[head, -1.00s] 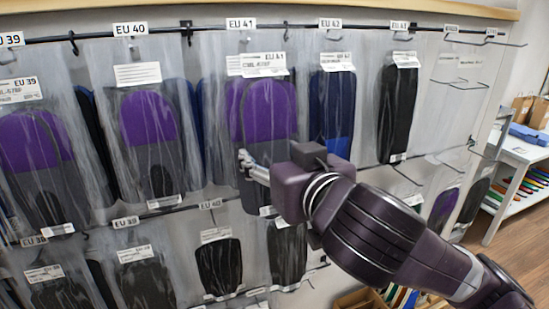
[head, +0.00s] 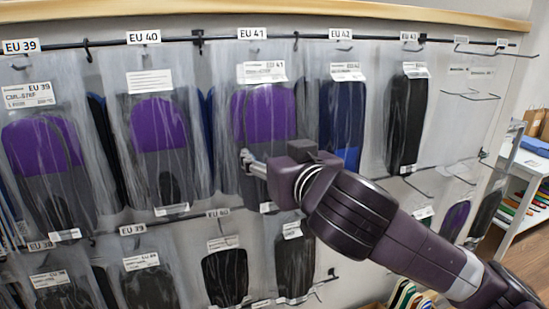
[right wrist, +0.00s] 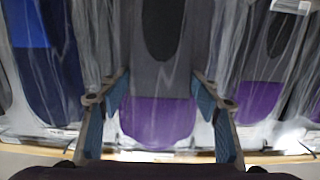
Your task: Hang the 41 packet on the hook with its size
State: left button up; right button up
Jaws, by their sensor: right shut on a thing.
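The 41 packet (head: 265,110) is a clear bag with purple-and-grey insoles and a white EU 41 label at its top. It hangs upright just under the EU 41 tag (head: 252,33) on the upper rail. I cannot tell whether its hole is over the hook. My right gripper (head: 249,158) is shut on the packet at mid-height, from the front. In the right wrist view, its two fingers (right wrist: 158,95) stand at either side of the purple-and-grey packet (right wrist: 160,60). The gripper and wrist hide part of the packet's lower right. My left gripper is not in view.
An EU 40 packet (head: 160,125) hangs close on the left and a blue EU 42 packet (head: 343,115) close on the right. A lower rail (head: 180,217) holds more packets. Empty hooks (head: 472,95) stick out at right, and a white shelf (head: 520,180) stands beyond.

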jog(key=shift+x, duration=1.05)
jog(key=shift+w+a+f+b, duration=0.25)
jog(key=shift+w+f+b, duration=0.05)
jog(key=shift+w, duration=0.35)
jog(key=o, duration=1.3)
